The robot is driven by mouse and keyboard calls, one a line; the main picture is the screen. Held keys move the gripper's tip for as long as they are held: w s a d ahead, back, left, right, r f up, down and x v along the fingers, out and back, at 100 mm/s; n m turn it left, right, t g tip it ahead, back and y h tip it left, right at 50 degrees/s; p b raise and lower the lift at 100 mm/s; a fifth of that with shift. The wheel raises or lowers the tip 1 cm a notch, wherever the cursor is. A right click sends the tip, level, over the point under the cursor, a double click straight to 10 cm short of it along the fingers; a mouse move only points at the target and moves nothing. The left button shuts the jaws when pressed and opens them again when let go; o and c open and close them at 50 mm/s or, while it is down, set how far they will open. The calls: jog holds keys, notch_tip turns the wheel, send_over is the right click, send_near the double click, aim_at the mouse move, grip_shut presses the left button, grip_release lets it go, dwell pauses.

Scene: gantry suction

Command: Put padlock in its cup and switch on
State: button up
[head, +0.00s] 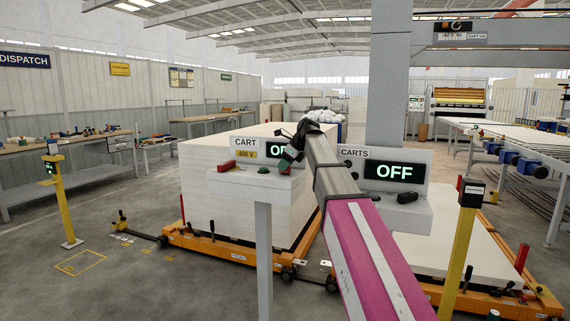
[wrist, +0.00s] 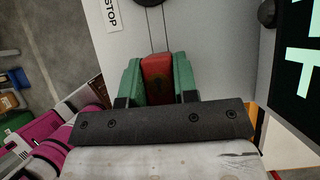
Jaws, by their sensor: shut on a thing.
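In the wrist view my gripper (wrist: 157,62) has its two green fingers closed on the sides of a red block with a dark keyhole mark, which I take as the padlock (wrist: 158,80). In the head view my gripper (head: 290,157) is in front of the left panel, marked CART 400 V (head: 246,148), and partly covers its display, which seems to read OFF. The panel's ledge carries a red part (head: 227,166) and a small dark green part (head: 258,169). I cannot tell which thing is the padlock's cup.
A second panel marked CARTS (head: 355,153) has a display reading OFF (head: 388,171) and a black part (head: 407,197) on its ledge. A STOP label (wrist: 112,14) shows in the wrist view.

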jog(key=shift+f, duration=0.15)
jog(key=o, duration=1.1)
jog(key=shift+c, duration=0.2)
jog(key=v, duration=1)
jog(key=shift+r, duration=0.3)
jog(key=shift+s+d, duration=0.1)
jog(key=shift+d, duration=0.05)
jog(key=shift+c, duration=0.3)
